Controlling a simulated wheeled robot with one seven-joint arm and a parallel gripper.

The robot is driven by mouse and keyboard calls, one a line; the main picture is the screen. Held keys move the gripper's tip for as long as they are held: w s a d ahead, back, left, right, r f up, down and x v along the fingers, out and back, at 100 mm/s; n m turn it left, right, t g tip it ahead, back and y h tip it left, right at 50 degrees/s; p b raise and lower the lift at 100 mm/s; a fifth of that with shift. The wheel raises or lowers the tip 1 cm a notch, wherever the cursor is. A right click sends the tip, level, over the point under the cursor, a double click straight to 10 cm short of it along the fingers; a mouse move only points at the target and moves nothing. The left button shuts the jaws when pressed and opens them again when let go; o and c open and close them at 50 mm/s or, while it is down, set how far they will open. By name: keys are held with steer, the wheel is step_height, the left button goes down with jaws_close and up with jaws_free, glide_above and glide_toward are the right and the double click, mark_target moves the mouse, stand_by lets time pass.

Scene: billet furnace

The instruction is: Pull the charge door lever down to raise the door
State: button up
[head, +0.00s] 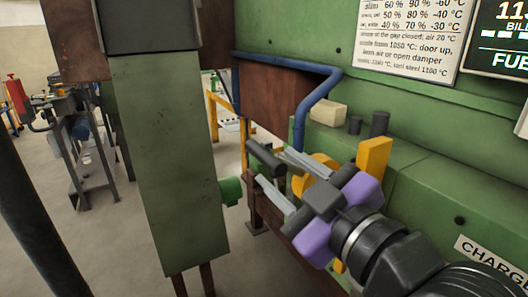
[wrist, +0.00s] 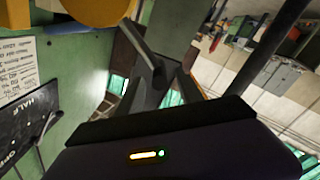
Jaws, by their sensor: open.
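My gripper (head: 270,165), with a purple and dark body, reaches left along the green furnace front in the head view. Its two pale grey fingers are apart. A dark cylindrical bar (head: 265,158), which looks like the charge door lever's grip, lies at the fingertips; I cannot tell whether they touch it. A yellow round part (head: 315,172) shows behind the fingers. The lever's full arm is hidden by my gripper. In the wrist view the fingers (wrist: 168,70) stand apart, with a dark bar (wrist: 132,40) near their tips. The door itself is not clearly identifiable.
A yellow upright block (head: 374,158) stands close behind my gripper. A blue pipe (head: 318,100) bends around a rusty panel (head: 272,95). A beige block (head: 327,113) and dark pegs (head: 379,124) sit on the furnace ledge.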

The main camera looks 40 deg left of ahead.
mark_target(263, 158)
steer(key=p+x, duration=0.1)
steer(key=x, duration=0.5)
jaws_close()
steer(key=shift+f, duration=0.1)
stand_by(1.3)
